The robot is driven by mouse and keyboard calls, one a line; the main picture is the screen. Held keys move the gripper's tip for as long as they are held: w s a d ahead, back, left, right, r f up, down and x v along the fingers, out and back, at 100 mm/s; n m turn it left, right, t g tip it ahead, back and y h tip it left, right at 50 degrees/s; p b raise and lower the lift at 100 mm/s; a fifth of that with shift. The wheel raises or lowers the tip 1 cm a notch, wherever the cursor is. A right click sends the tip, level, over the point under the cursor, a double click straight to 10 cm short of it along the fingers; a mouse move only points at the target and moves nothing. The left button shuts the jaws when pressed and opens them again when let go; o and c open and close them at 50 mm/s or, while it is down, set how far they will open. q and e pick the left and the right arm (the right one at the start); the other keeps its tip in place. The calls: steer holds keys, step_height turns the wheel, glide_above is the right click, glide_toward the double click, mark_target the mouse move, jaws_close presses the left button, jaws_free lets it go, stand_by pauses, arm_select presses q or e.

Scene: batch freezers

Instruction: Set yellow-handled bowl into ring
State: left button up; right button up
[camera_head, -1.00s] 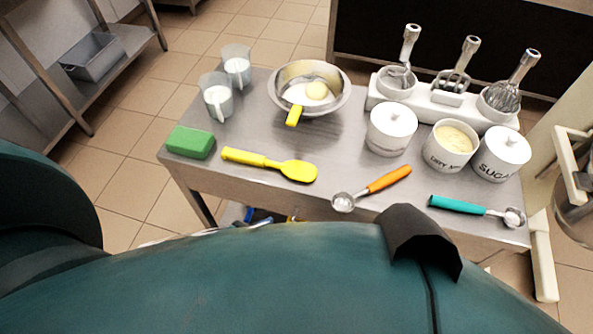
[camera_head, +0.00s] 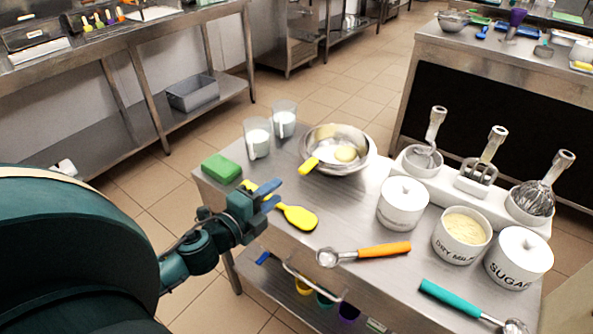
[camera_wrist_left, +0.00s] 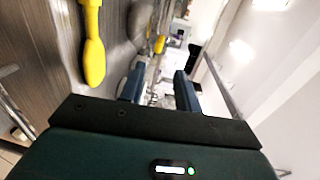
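A steel bowl (camera_head: 368,153) stands at the back of the steel table, with a yellow handle (camera_head: 310,165) at its front left rim. Pale and yellow contents show inside. I cannot tell whether the handle belongs to the bowl or to a tool in it. No ring can be made out clearly. My left gripper (camera_head: 263,196) is open and empty over the table's left edge, in front of the bowl and apart from it. It hides part of the yellow spatula (camera_head: 298,216). In the left wrist view its fingers (camera_wrist_left: 160,88) are spread. My right gripper is not in view.
Two clear cups (camera_head: 257,142) and a green sponge (camera_head: 221,168) are left of the bowl. A white canister (camera_head: 403,205), dry milk tub (camera_head: 461,237) and sugar canister (camera_head: 518,258) stand right. An orange-handled scoop (camera_head: 375,251) and teal-handled scoop (camera_head: 455,301) lie in front.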

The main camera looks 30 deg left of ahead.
mark_target(301, 172)
arm_select(q)
steer(key=w, duration=0.4)
steer(key=w+f, duration=0.1)
steer(key=w, duration=0.3)
steer(key=w+d, duration=0.1)
steer(key=w, duration=0.2)
steer(key=shift+w+f, duration=0.25)
steer(key=shift+w, duration=0.15)
steer(key=shift+w+d+f, duration=0.1)
steer(key=shift+w, duration=0.55)
steer(key=shift+c, duration=0.2)
jaws_close()
steer(key=shift+c, duration=2)
jaws_free()
steer(key=shift+f, duration=0.1)
jaws_close()
